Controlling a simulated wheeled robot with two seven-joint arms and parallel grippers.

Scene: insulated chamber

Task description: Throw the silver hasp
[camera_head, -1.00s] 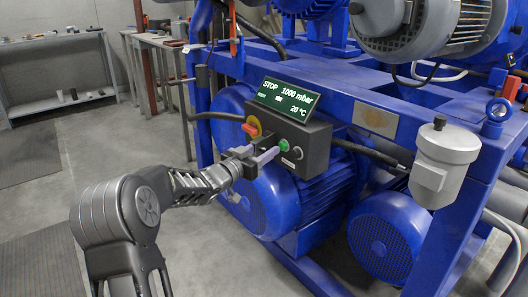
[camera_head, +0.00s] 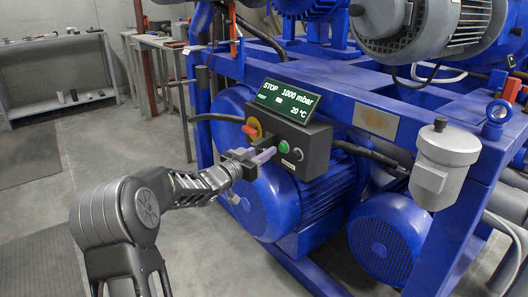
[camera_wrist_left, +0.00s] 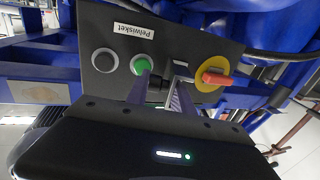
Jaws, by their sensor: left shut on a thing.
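The dark control box (camera_head: 301,147) is on the blue pump frame, with a lit display above it. My left gripper (camera_head: 266,155) is at the box's front, left of the green button (camera_head: 283,147). In the left wrist view, the silver hasp (camera_wrist_left: 181,71) is a small pale metal piece on the box face, between the green button (camera_wrist_left: 141,64) and the red-and-yellow rotary switch (camera_wrist_left: 214,78). The left fingers (camera_wrist_left: 161,92) are shut on the hasp; they and the gripper body hide much of it. My right gripper is not in view.
A dark round button (camera_wrist_left: 104,60) is beside the green one. A black cable (camera_head: 216,117) runs into the box's left side. Blue motors (camera_head: 390,238) stand below and right. The grey floor (camera_head: 150,140) at left is open, with benches behind.

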